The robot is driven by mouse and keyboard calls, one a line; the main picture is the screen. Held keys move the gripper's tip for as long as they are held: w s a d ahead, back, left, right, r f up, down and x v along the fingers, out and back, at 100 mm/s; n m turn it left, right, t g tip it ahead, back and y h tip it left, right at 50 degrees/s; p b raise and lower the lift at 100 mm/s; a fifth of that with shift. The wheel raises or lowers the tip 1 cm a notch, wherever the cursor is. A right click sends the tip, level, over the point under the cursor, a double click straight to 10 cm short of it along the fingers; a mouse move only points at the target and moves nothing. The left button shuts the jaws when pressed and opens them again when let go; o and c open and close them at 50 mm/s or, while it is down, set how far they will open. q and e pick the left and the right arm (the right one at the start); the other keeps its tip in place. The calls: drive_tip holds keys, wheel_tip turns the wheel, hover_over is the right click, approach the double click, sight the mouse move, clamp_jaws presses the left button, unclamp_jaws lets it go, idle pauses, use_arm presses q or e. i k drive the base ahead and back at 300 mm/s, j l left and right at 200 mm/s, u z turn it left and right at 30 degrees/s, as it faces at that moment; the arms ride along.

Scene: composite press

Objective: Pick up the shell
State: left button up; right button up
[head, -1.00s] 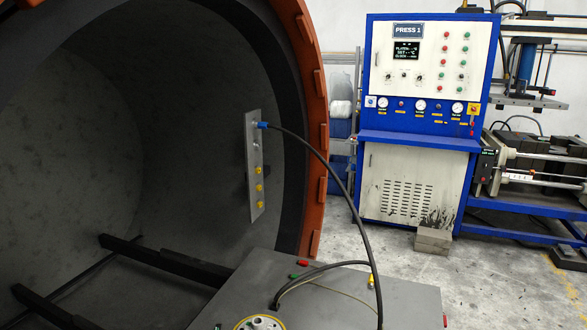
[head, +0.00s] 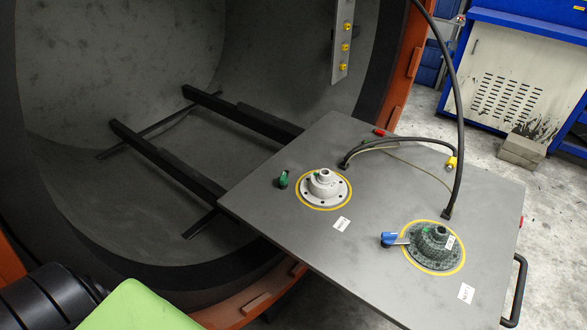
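Two flanged, dome-like parts sit on a flat grey plate (head: 375,215), and I cannot tell for certain which one is the shell. The pale grey part (head: 324,188) has holes around its flange and sits inside a yellow ring. The dark mottled green-grey part (head: 434,243) sits inside a second yellow ring, nearer the right edge, with a small white label on its side. A blue-handled fitting (head: 391,239) is at its left side. A small green fitting (head: 283,180) is just left of the pale part. Neither gripper is in view.
The large round chamber (head: 110,60) with an orange rim opens behind the plate; dark rails (head: 165,158) run inside it. A black hose (head: 455,110) rises from the plate's back right. A black handle (head: 517,290) is on its right edge. A concrete block (head: 522,150) lies on the floor.

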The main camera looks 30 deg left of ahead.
sight(322, 188)
drive_tip(key=i+l+u, duration=0.55)
drive_tip(key=l+u, duration=0.25)
drive_tip(key=l, duration=0.2)
drive_tip(key=i+l+u, duration=0.25)
drive_tip(key=l, duration=0.15)
drive_tip(key=l+u, duration=0.3)
drive_tip(key=l, duration=0.15)
drive_tip(key=i, duration=0.05)
